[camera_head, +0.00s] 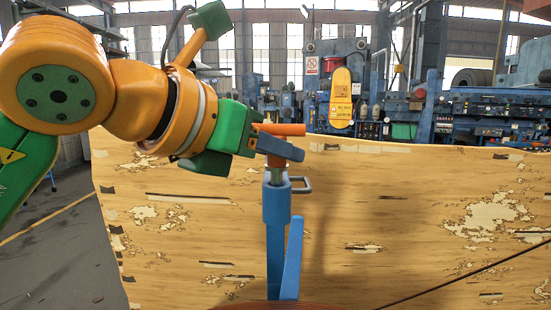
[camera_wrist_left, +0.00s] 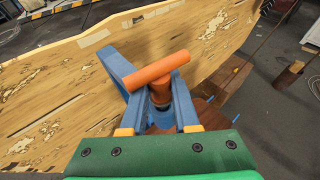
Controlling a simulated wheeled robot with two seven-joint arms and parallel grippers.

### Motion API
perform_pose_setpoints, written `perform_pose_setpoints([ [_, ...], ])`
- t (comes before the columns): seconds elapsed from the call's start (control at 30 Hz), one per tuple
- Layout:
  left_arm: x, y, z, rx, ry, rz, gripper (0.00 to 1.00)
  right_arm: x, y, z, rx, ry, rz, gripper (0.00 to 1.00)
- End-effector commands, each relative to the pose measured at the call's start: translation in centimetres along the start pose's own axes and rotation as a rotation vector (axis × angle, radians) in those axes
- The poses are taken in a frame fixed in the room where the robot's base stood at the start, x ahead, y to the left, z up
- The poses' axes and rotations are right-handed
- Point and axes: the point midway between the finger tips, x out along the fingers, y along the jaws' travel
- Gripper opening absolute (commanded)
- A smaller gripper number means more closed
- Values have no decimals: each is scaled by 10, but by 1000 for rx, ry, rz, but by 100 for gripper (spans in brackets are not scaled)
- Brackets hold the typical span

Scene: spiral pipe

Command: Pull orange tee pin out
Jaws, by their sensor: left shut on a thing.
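The orange tee pin (camera_head: 286,129) stands upright at the top of a blue tube post (camera_head: 277,206), its crossbar roughly level. A short grey metal shaft shows between its orange stem and the blue tube's top. My left gripper (camera_head: 277,149) reaches in from the left, its blue fingers shut around the stem just below the crossbar. In the left wrist view the tee pin's crossbar (camera_wrist_left: 158,67) lies across and above the two blue fingers, with the stem between them. How deep the shaft sits in the tube is hidden. My right gripper is not in view.
A metal loop handle (camera_head: 302,185) sticks out on the tube's right, and a blue lever (camera_head: 292,258) rises beside the post. A large worn, wood-patterned panel (camera_head: 400,220) stands behind. Workshop machines stand further back. The space above the crossbar looks clear.

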Motion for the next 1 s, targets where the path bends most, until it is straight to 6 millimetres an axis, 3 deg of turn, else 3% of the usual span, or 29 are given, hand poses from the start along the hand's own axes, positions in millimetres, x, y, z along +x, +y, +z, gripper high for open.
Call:
perform_pose_setpoints([
  [1.0,-21,0,54,0,-1,0,0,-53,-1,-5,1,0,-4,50],
])
